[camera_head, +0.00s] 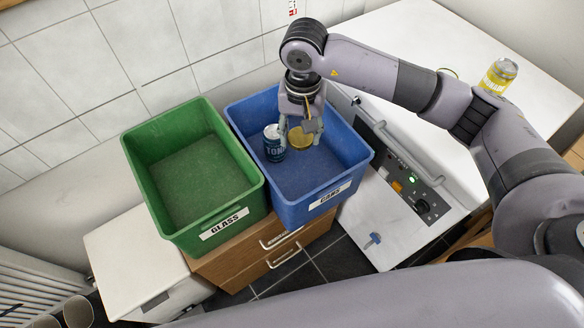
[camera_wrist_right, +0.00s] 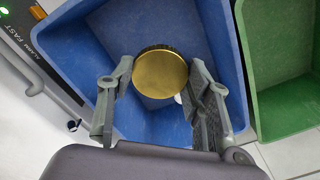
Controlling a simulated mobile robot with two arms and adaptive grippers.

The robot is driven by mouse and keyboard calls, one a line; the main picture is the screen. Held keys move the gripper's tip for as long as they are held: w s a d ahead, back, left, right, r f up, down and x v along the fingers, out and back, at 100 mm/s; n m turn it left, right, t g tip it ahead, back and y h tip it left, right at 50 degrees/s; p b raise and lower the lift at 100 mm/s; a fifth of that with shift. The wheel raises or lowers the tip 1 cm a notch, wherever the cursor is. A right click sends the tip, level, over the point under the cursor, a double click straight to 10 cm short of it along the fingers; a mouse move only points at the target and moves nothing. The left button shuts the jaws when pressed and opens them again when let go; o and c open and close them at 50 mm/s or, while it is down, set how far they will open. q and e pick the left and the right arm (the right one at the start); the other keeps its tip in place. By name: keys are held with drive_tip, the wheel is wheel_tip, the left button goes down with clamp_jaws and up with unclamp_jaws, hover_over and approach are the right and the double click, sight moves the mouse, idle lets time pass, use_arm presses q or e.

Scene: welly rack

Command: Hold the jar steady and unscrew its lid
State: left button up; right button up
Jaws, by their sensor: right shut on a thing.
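My right gripper (camera_head: 301,128) hangs above the blue bin marked CANS (camera_head: 337,200), pointing down into it. It is shut on a round gold lid (camera_head: 301,141), with one finger on each side. In the right wrist view the gold lid (camera_wrist_right: 161,72) sits flat between the fingertips of the right gripper (camera_wrist_right: 160,76), over the bin's blue floor. I see no jar body clearly; a thin yellowish rim (camera_head: 450,72) shows on the white counter, mostly hidden behind my right arm. My left gripper is not in view.
A dark blue can (camera_head: 273,147) is in the blue bin, beside the gripper. An empty green bin marked GLASS (camera_head: 250,209) adjoins it at the left. A yellow can (camera_head: 498,76) stands on the white counter (camera_head: 545,110). A control panel (camera_head: 405,180) is right of the blue bin.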

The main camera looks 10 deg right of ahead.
drive_tip(key=p, duration=0.2)
hover_over(297, 185)
wheel_tip(297, 185, down, 16)
drive_tip(key=shift+f, duration=0.2)
wheel_tip(297, 185, down, 4)
drive_tip(key=shift+f+p, duration=0.15)
drive_tip(key=shift+p, duration=0.15)
drive_tip(key=shift+f+b, duration=0.3)
drive_tip(key=o, duration=1.3)
drive_tip(key=shift+r, duration=0.1)
drive_tip(key=shift+c, duration=0.2)
